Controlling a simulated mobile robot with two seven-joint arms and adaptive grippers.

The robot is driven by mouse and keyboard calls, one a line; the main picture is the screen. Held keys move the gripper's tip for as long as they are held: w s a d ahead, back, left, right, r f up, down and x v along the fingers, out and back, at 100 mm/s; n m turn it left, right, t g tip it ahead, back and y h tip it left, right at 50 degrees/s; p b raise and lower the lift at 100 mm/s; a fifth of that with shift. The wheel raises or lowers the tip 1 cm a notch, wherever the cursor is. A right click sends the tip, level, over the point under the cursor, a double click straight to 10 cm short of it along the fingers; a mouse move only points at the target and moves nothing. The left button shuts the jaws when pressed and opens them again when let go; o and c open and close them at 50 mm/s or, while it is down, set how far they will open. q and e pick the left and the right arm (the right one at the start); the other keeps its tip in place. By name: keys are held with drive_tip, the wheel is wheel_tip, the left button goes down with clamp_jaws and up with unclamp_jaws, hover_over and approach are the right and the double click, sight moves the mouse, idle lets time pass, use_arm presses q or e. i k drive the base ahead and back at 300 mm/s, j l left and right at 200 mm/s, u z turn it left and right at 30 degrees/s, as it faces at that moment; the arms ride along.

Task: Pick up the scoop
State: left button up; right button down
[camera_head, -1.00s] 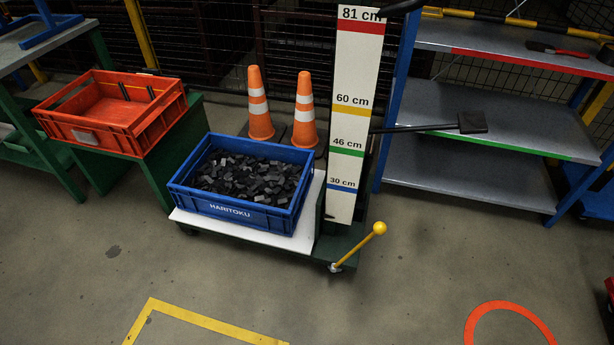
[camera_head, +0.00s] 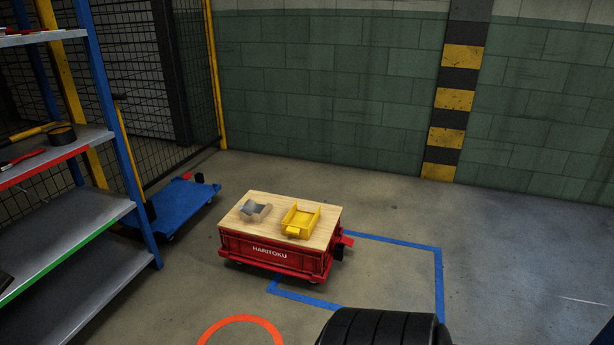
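A small grey, curved metal piece (camera_head: 251,207), which looks like the scoop, rests on a light wooden block (camera_head: 261,215). Both are on the left part of a wooden board (camera_head: 275,203) on top of a red cart (camera_head: 266,254) marked HARITOKU. It is small in this view, and I cannot make out a handle clearly. An open yellow bin (camera_head: 301,220) stands to its right on the same board. Neither of my grippers is in view.
A metal shelf (camera_head: 60,236) with tools stands at left. A blue dolly (camera_head: 180,204) is behind it, near the mesh fence. A black ribbed object, seemingly a tyre (camera_head: 380,330), is at the bottom edge.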

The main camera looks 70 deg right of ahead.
sight(252, 206)
drive_tip(key=z, duration=1.85)
